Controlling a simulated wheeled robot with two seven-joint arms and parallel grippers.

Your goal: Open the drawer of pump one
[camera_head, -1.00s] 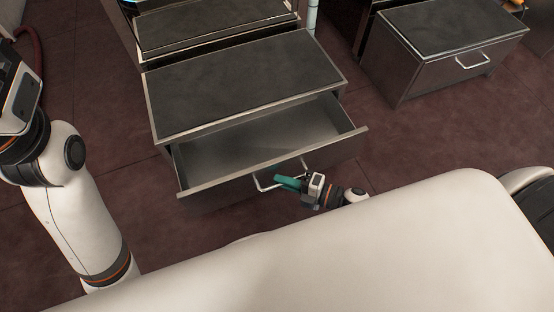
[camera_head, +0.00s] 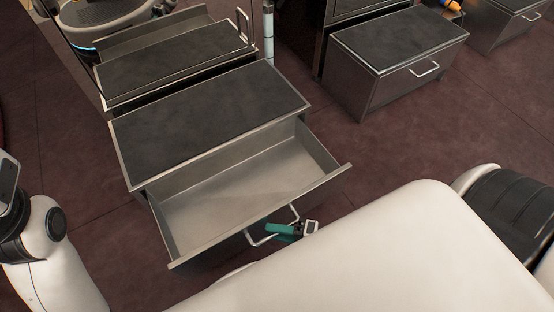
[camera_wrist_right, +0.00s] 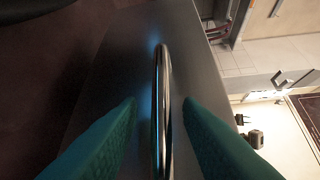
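The pump's grey metal drawer (camera_head: 235,185) stands pulled far out below its dark top and is empty. Its silver bar handle (camera_head: 293,210) is on the front panel. My right gripper (camera_head: 272,229) with green fingers is at the handle; part of its arm is hidden behind my white body. In the right wrist view the handle (camera_wrist_right: 162,75) runs between the two green fingers (camera_wrist_right: 161,108), with a visible gap on each side, so the gripper is open around it. Only part of my left arm shows at the left edge; its gripper is out of view.
A second closed drawer unit (camera_head: 397,55) with a handle stands at the upper right, and another (camera_head: 510,18) beyond it. The dark red floor (camera_head: 400,140) between them and my body is clear. A grey pipe (camera_head: 268,35) stands behind the open unit.

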